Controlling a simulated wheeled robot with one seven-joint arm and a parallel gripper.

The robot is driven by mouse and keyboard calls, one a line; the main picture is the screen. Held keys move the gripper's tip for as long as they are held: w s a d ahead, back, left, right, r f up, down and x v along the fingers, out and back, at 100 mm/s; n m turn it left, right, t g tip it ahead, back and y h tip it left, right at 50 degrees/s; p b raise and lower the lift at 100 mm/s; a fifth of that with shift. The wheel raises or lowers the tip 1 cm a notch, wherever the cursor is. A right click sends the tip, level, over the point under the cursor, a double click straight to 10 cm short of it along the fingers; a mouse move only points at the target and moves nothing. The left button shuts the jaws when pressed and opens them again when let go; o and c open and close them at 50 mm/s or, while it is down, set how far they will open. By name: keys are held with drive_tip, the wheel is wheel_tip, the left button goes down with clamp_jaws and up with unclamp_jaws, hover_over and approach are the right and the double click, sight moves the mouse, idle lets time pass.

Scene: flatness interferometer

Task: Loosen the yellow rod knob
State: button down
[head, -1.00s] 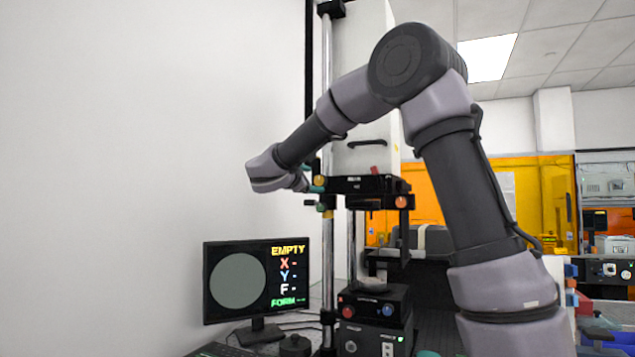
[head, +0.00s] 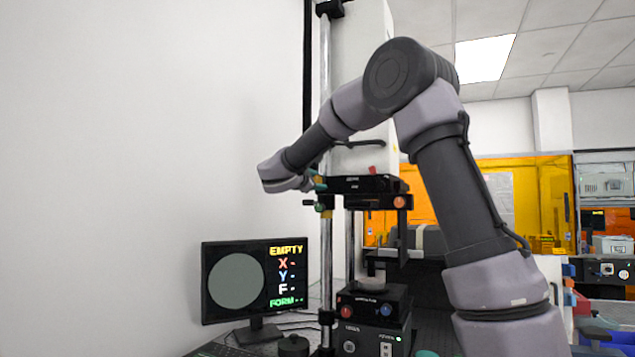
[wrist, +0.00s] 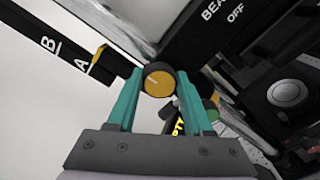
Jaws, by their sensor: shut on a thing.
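The yellow rod knob (wrist: 158,82) has a dark rim and a pale mark on its yellow face, and it sits in the middle of the wrist view. My gripper (wrist: 160,77) has teal fingers, one on each side of the knob, and is shut on it. In the head view, my gripper (head: 317,184) is at the vertical rod, beside the black head of the instrument (head: 365,185).
A black bar marked A and B (wrist: 65,53) extends left of the knob. A green knob (head: 321,207) is just below on the rod, and an orange knob (head: 399,202) is to the right. A monitor (head: 255,281) reading EMPTY stands below left. The left wall side is open.

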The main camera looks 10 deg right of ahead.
drive_tip(key=shift+m, duration=0.4)
drive_tip(key=m, duration=0.3)
drive_tip(key=shift+f+m, duration=0.1)
drive_tip(key=shift+m, duration=0.2)
drive_tip(key=m, duration=0.4)
drive_tip(key=shift+f+m, duration=0.1)
drive_tip(key=shift+m, duration=0.2)
drive_tip(key=m, duration=0.4)
drive_tip(key=shift+f+m, duration=0.15)
drive_tip(key=shift+m, duration=2.05)
drive_tip(key=shift+c, duration=1.4)
unclamp_jaws()
